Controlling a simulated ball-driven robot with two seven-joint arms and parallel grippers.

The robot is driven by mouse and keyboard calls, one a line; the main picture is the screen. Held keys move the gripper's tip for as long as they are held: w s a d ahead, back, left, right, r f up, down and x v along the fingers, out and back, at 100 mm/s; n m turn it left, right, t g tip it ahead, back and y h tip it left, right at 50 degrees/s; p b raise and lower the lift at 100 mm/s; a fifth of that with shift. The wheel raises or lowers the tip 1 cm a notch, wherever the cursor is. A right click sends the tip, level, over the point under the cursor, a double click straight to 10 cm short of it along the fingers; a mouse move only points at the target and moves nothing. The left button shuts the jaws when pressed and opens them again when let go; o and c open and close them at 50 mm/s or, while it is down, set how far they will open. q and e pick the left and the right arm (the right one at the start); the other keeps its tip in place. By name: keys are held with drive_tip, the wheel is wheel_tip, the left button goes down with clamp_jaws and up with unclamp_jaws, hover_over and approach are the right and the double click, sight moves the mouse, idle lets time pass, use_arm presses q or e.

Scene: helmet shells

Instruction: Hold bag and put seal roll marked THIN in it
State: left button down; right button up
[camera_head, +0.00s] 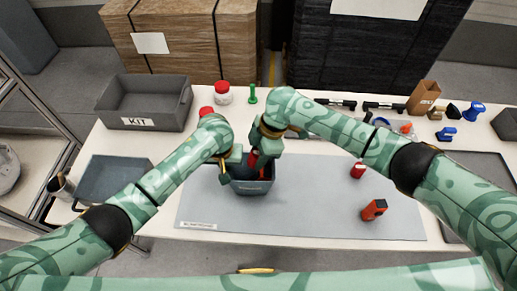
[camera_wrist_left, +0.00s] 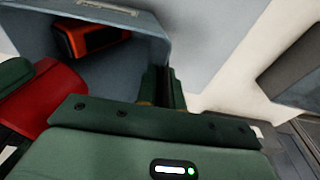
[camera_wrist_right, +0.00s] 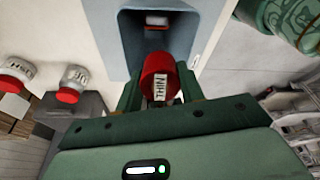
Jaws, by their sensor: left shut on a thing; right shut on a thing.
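The blue-grey bag (camera_head: 252,187) stands open on the mat in the head view. My left gripper (camera_head: 232,168) is shut on the bag's left rim; its fingers (camera_wrist_left: 162,88) also show at the bag's wall in the left wrist view. My right gripper (camera_head: 262,148) is shut on a red seal roll (camera_head: 253,161). In the right wrist view that roll (camera_wrist_right: 158,78) carries a white label reading THIN and is held at the bag's opening (camera_wrist_right: 143,50). An orange-and-black object (camera_wrist_left: 95,38) lies inside the bag.
Another red roll (camera_head: 357,171) and an orange-black device (camera_head: 374,209) are on the grey mat (camera_head: 310,205). A KIT bin (camera_head: 150,119), red-lidded jars (camera_head: 223,93) and a green piece (camera_head: 252,94) stand behind. A grey tray (camera_head: 115,180) is left.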

drive_tip(key=shift+f, duration=2.6)
drive_tip(key=o, duration=1)
drive_tip(key=v, duration=1.2)
use_arm(q)
drive_tip(key=c, duration=1.5)
unclamp_jaws()
drive_tip(key=shift+o, duration=0.2)
